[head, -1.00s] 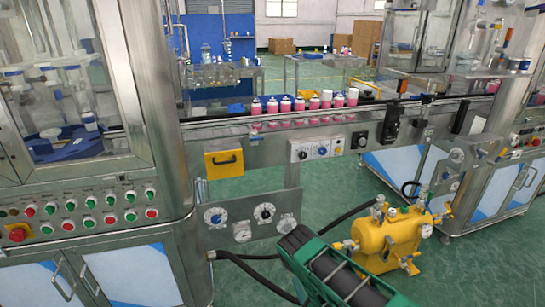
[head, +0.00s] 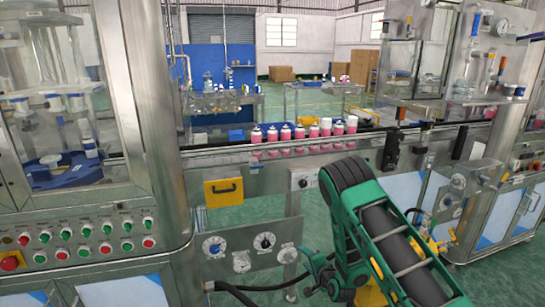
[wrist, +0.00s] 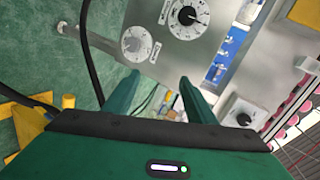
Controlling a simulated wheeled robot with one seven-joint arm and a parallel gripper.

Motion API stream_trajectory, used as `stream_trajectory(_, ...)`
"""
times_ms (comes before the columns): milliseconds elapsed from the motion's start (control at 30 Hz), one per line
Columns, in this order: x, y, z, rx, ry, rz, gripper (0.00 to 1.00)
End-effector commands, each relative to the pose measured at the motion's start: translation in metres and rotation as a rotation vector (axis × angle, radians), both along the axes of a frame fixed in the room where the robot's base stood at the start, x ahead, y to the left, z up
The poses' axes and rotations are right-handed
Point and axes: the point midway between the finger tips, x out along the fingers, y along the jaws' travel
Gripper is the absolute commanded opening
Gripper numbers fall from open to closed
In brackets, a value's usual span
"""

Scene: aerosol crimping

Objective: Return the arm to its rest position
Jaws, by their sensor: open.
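My gripper (wrist: 158,90) is open in the wrist view, with its two green fingers apart and nothing between them. Beyond the fingers are the metal front panel and green floor. In the head view my green and black arm is bent, with its elbow raised in front of the machine. The green fingers (head: 315,270) show low at the centre, below the conveyor and near the lower dial panel. I see no contact with the panel.
Pink cans with white tops (head: 305,133) stand in a row on the conveyor. A panel with dials (head: 250,245) and a yellow plate with a handle (head: 223,192) are left of my arm. The yellow tank (head: 372,295) is mostly hidden behind my arm. A black hose lies near the floor.

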Motion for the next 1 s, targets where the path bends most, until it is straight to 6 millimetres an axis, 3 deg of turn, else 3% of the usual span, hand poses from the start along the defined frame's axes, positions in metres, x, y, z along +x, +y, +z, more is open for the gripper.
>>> stream_trajectory(33, 0.005, -0.010, 0.017, -0.035, 0.009, 0.002, 0.51)
stream_trajectory(233, 0.006, -0.049, 0.066, -0.204, 0.085, 0.035, 0.51)
stream_trajectory(467, -0.015, -0.102, 0.119, -0.381, 0.191, 0.071, 0.51)
stream_trajectory(767, -0.075, -0.176, 0.186, -0.571, 0.355, 0.118, 0.51)
stream_trajectory(1000, -0.149, -0.228, 0.233, -0.677, 0.506, 0.164, 0.51)
